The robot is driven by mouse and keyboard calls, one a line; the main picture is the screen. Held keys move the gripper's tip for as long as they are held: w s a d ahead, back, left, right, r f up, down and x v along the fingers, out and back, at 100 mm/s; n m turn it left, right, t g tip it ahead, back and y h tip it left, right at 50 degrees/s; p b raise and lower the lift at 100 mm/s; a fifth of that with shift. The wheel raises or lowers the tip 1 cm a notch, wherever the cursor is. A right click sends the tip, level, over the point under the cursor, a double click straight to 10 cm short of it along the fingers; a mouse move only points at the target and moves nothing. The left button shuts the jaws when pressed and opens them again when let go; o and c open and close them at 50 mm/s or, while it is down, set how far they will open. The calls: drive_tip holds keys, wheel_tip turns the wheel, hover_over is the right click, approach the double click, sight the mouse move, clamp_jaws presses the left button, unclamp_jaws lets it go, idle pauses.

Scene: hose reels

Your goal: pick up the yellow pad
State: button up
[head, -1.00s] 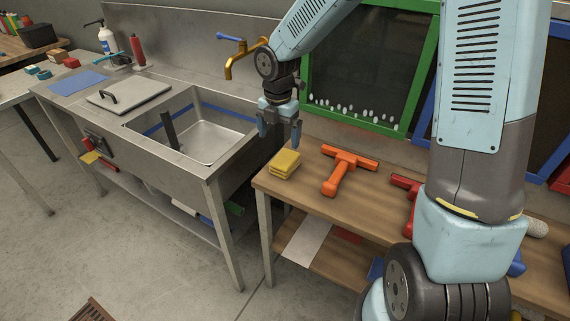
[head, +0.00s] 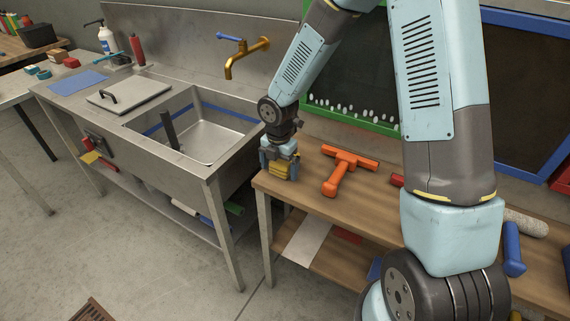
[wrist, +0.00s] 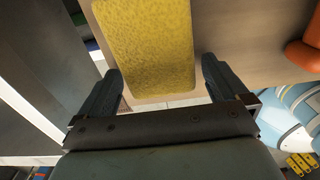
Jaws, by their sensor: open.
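The yellow pad (head: 281,171) sits on the wooden bench top (head: 340,201) at its left end, next to the sink. In the wrist view the yellow pad (wrist: 148,45) lies at the top centre, between the lines of the two fingers. My gripper (head: 279,168) is down at the pad, with a finger on either side of it in the head view. In the wrist view my gripper (wrist: 163,82) is open, with a gap between each finger and the pad. My gripper hides part of the pad in the head view.
An orange squeegee-like tool (head: 345,168) lies to the right of the pad. The steel sink (head: 206,140) stands at the left, with a brass tap (head: 240,57) behind. A green-framed screen (head: 352,115) stands at the back of the bench.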

drive_tip(key=shift+f, duration=0.3)
drive_tip(key=shift+c, duration=0.2)
drive_tip(key=c, duration=1)
drive_tip(key=shift+r, duration=0.1)
